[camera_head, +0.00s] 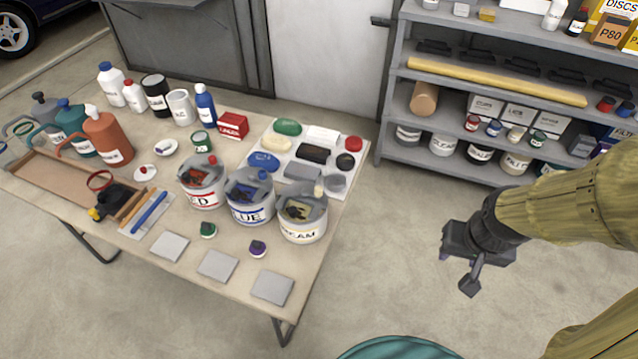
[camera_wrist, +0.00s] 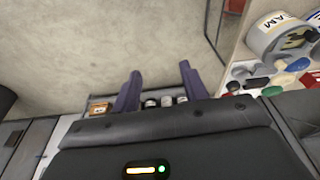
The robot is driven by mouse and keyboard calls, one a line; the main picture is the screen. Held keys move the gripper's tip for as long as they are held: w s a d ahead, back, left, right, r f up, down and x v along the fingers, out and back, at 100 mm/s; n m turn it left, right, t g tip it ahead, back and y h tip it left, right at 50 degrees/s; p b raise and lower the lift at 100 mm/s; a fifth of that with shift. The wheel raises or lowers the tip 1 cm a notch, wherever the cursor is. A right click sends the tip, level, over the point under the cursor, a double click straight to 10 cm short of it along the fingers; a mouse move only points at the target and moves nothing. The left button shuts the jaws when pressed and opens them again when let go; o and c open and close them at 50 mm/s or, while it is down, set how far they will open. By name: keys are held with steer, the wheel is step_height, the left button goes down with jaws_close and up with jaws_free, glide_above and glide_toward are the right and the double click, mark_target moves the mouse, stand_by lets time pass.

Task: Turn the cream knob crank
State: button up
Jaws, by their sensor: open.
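The cream tin (camera_head: 303,228), labelled CREAM, stands near the right edge of the table. Its grey lid carries a crank with a small cream knob (camera_head: 319,189) at the back right of the lid. My gripper (camera_head: 458,273) is open and empty, over the floor to the right of the table and well apart from the tin. In the wrist view my gripper (camera_wrist: 158,85) shows its two dark fingers spread with nothing between them. The cream tin (camera_wrist: 276,35) also shows there, at the upper right; I cannot make out its knob in that view.
The blue tin (camera_head: 248,200) and red tin (camera_head: 203,185) stand left of the cream tin. A pale tray (camera_head: 357,167) of coloured blocks lies behind it. Grey pads (camera_head: 272,287) lie in front. A loaded shelf (camera_head: 395,90) stands behind. Floor between table and gripper is clear.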

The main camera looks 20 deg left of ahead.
steer(key=w+a+f+m+t+b, duration=0.1)
steer(key=w+a+f+t+b, duration=0.2)
steer(key=a+f, duration=0.5)
steer(key=w+a+f+m+t+b, duration=0.1)
steer(key=w+a+f+t, duration=0.2)
steer(key=w+a+f, duration=0.5)
steer(key=s+a+n+t+y+b, duration=0.1)
steer(key=s+a+n+t+y, duration=0.1)
steer(key=a, duration=0.4)
steer(key=s+a+n+t+y+b, duration=0.2)
steer(key=s+a+n+t+y, duration=0.1)
steer(key=a+n+t+y, duration=0.1)
steer(key=shift+s+a+r+n+t+y, duration=0.25)
steer(key=shift+a+t+y, duration=0.25)
steer(key=shift+a+t, duration=0.45)
